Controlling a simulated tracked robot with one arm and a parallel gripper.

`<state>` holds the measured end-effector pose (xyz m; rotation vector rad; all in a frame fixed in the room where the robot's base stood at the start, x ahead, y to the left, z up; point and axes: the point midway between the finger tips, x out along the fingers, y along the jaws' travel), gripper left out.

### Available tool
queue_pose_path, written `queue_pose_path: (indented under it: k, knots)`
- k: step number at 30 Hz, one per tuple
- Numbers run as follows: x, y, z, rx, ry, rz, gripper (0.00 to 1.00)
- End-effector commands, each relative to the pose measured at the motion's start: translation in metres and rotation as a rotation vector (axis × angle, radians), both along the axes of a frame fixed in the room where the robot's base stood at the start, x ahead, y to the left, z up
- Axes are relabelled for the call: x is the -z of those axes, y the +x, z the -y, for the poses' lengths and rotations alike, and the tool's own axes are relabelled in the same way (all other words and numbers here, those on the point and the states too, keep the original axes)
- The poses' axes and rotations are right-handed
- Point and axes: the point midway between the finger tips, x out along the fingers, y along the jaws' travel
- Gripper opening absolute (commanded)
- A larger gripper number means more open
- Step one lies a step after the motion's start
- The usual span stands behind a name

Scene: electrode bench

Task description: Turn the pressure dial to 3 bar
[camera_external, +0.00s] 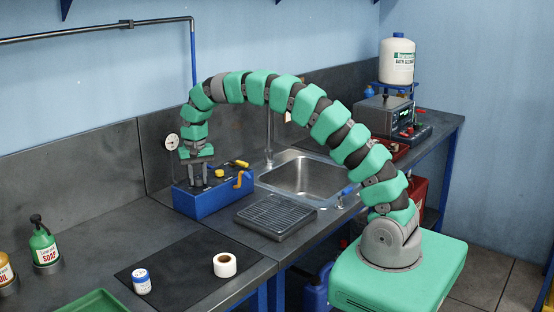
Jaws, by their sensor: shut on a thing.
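A blue box (212,203) stands on the bench left of the sink. A round white gauge (172,142) stands at its back left. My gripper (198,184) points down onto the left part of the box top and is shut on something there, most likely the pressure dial. The gauge's needle is too small to read. A yellow-handled part (240,164) and an orange crank-like handle (241,179) are on the right of the box, apart from my gripper.
The sink (305,178) lies right of the box, with a black ribbed tray (275,216) in front. A white roll (225,265) and a small jar (141,281) stand on a dark mat (185,262). A soap bottle (43,242) is at far left. The bench between is clear.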

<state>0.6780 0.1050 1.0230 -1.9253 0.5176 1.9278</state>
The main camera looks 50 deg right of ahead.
Motion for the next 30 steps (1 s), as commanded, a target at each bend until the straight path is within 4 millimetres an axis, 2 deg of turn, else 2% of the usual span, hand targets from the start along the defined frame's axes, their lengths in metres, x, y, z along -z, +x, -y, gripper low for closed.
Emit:
queue_pose_path:
  k: [7, 8, 10, 18, 22, 26, 30]
  knots:
    - [-0.003, 0.002, 0.0, 0.0, 0.001, 0.01, 0.06]
    - [-0.003, 0.003, 0.0, 0.0, 0.002, 0.011, 0.32]
    - [-0.003, 0.002, 0.0, 0.0, 0.002, 0.009, 0.51]
    - [-0.002, 0.001, 0.0, -0.001, 0.001, 0.004, 0.51]
    - [-0.007, 0.001, 0.0, -0.001, 0.001, 0.004, 0.51]
    - [-0.024, 0.002, 0.0, -0.001, 0.002, 0.007, 0.51]
    - [-0.052, 0.002, 0.0, -0.001, 0.001, 0.006, 0.51]
